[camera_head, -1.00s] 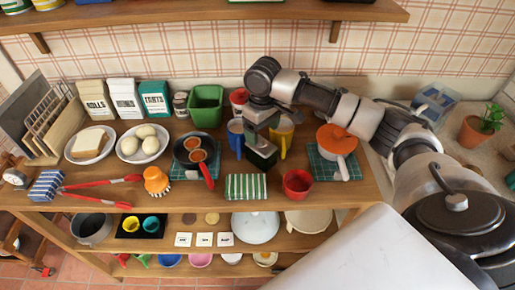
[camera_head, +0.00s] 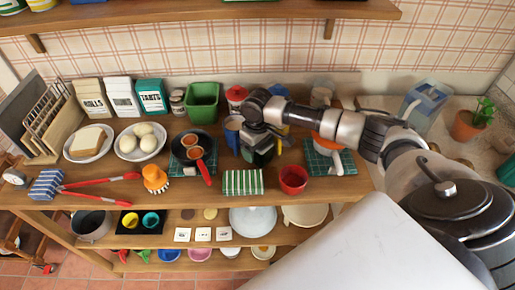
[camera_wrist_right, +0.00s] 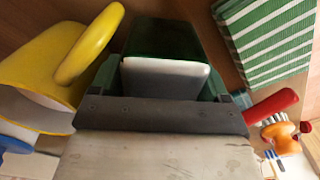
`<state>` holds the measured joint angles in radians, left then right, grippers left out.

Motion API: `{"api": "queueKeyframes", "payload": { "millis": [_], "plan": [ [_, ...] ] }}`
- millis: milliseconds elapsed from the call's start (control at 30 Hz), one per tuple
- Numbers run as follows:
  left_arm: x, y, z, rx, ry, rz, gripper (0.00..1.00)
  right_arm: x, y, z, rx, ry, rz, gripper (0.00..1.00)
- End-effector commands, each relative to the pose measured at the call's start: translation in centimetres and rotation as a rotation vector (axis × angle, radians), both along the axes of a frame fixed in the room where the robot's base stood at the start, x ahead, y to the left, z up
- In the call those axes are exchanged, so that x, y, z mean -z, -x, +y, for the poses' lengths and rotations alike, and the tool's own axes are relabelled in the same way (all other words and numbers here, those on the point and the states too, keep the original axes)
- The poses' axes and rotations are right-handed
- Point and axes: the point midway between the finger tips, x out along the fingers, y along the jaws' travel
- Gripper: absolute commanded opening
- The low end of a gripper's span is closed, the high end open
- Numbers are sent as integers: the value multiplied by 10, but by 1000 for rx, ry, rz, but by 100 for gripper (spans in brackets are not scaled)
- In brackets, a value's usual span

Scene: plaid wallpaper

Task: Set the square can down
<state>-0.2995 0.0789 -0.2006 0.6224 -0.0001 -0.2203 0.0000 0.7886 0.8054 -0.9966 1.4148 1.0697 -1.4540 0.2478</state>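The square can (camera_head: 260,157) is dark green with a pale end. My right gripper (camera_head: 257,147) is shut on it from above, between the mugs at the back and the green-striped block at the front. In the right wrist view the can (camera_wrist_right: 168,38) sits between the fingers of the gripper (camera_wrist_right: 162,82), its pale end toward the palm. I cannot tell whether its base touches the counter. My left gripper is not in view.
A yellow mug (camera_wrist_right: 40,75) stands close beside the can. A blue mug (camera_head: 232,137) is behind left, a red cup (camera_head: 293,179) front right and a green-striped block (camera_head: 242,182) in front. The pan's red handle (camera_head: 205,173) points forward at left.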

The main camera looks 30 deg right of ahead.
Motion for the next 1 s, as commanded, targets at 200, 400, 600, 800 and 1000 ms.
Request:
{"api": "queueKeyframes", "payload": {
  "millis": [200,400,600,800,1000],
  "plan": [
    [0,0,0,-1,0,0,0,0,0,0,0,0,0,44],
    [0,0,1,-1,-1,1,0,-1,-1,0,1,0,-2,24],
    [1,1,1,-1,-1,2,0,-3,-1,0,1,-1,-3,24],
    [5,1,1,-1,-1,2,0,-18,-1,0,1,-2,-5,24],
    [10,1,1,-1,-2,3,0,-45,6,2,-1,-1,-2,24]
  ]
}}
